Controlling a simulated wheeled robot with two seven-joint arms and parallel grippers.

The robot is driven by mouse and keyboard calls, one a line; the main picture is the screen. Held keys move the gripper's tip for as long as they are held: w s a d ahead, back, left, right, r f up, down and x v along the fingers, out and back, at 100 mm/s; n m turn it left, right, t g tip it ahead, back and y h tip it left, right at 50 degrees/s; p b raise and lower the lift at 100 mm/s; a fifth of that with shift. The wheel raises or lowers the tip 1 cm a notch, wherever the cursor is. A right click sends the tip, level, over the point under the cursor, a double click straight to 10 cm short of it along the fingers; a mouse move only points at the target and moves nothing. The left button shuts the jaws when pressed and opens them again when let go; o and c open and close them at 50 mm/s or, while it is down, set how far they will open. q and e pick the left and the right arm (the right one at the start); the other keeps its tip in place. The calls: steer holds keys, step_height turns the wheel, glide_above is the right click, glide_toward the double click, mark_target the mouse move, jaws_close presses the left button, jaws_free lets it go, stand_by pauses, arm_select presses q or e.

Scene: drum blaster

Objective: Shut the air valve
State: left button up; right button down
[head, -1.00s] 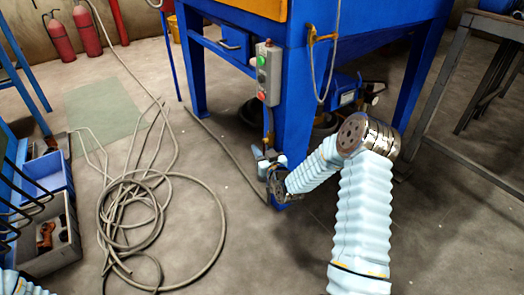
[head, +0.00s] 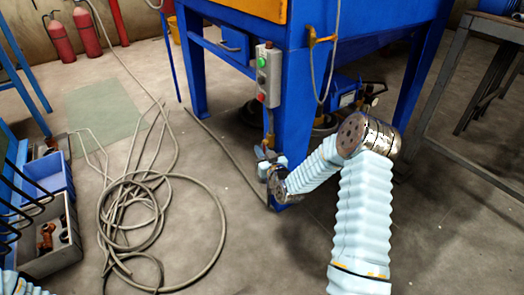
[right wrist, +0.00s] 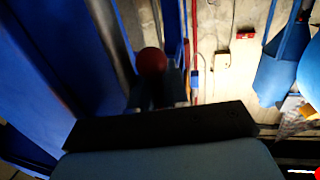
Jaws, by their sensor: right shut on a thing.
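The air valve is low on the near blue leg of the blue cabinet, below the control box, and is mostly hidden by my right gripper (head: 266,156). In the right wrist view a round dark-red knob (right wrist: 152,62) shows just beyond the fingers of my right gripper (right wrist: 160,92). The gripper is shut on the valve's handle, though the grip itself is dark and partly hidden. The valve's exact angle cannot be told. My left gripper is out of view; only a bit of my left arm shows at the lower left.
The blue cabinet's leg (head: 291,125) stands close by my right gripper. A grey control box (head: 268,76) hangs above it. A coiled hose (head: 214,235) lies on the floor to the left, near blue and grey crates (head: 75,250). A metal table stands at right.

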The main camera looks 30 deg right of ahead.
steer(key=s+r+n+g+p, duration=0.2)
steer(key=s+g+p, duration=0.4)
steer(key=g+p, duration=1)
steer(key=shift+s+d+r+p, duration=0.3)
steer(key=shift+r+p, duration=0.3)
steer(key=shift+p, duration=1.8)
steer(key=c, duration=1.2)
jaws_free()
steer(key=v, duration=1.3)
steer(key=shift+r, duration=0.35)
